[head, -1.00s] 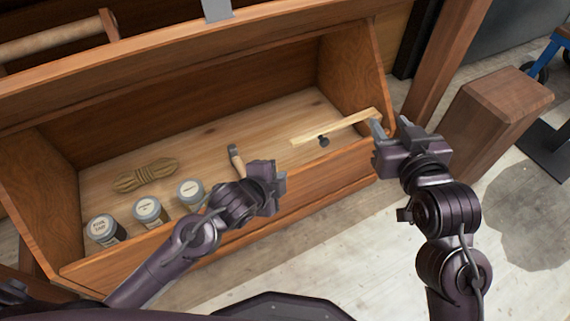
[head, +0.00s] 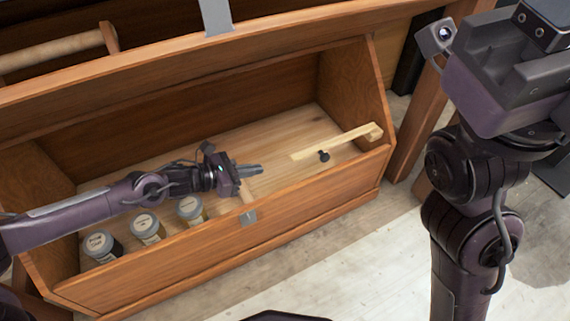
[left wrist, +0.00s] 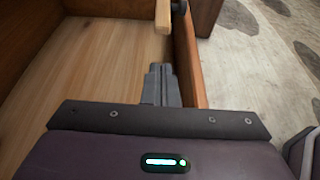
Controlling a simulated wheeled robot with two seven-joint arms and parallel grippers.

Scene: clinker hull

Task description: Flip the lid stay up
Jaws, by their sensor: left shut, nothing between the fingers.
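The lid stay (head: 345,142) is a pale wooden bar lying low inside the right part of the open chest (head: 330,195). It has a small block at its right end. A dark round knob (head: 324,156) sits beside it. My left gripper (head: 258,169) is shut and empty, inside the chest just behind the front wall. Its tips point right, a short gap left of the stay's free end. In the left wrist view the stay (left wrist: 163,14) shows ahead of the shut fingers (left wrist: 159,72). My right gripper (head: 500,80) is raised close to the head camera; its fingertips cannot be made out.
Several lidded jars (head: 145,228) stand in the chest's front left. The chest's front wall runs alongside the fingers. A metal plate (head: 249,217) is on that wall. The chest floor behind the stay is clear.

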